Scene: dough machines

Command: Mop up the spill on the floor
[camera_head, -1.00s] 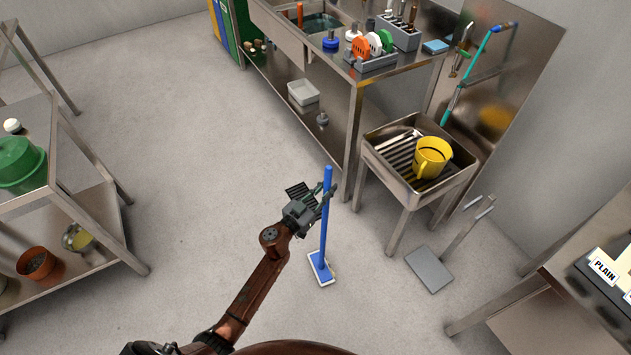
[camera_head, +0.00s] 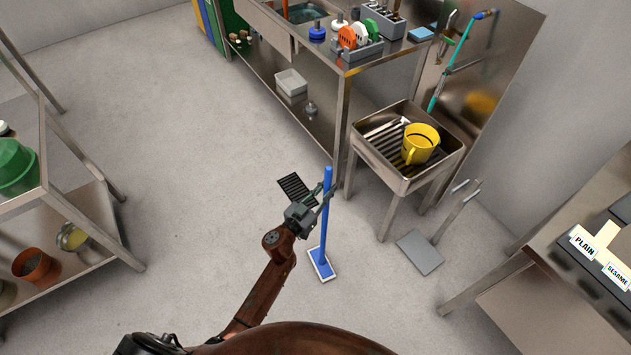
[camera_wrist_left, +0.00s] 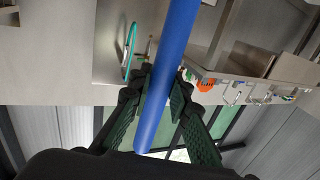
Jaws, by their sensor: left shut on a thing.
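A mop with a blue handle (camera_head: 325,215) stands close to upright in the head view. Its flat blue head with a pale edge (camera_head: 321,265) is at the floor. My left gripper (camera_head: 321,197) is shut on the upper part of the mop handle. In the left wrist view the blue handle (camera_wrist_left: 168,75) runs between the two dark fingers (camera_wrist_left: 158,105). I cannot make out a spill on the grey floor (camera_head: 200,170). My right gripper is not in view.
A steel sink stand (camera_head: 385,178) holding a yellow jug (camera_head: 419,143) is right of the mop. A grey plate with posts (camera_head: 419,253) lies on the floor. A steel rack (camera_head: 95,225) is at left, a counter (camera_head: 500,285) at right. Open floor lies between.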

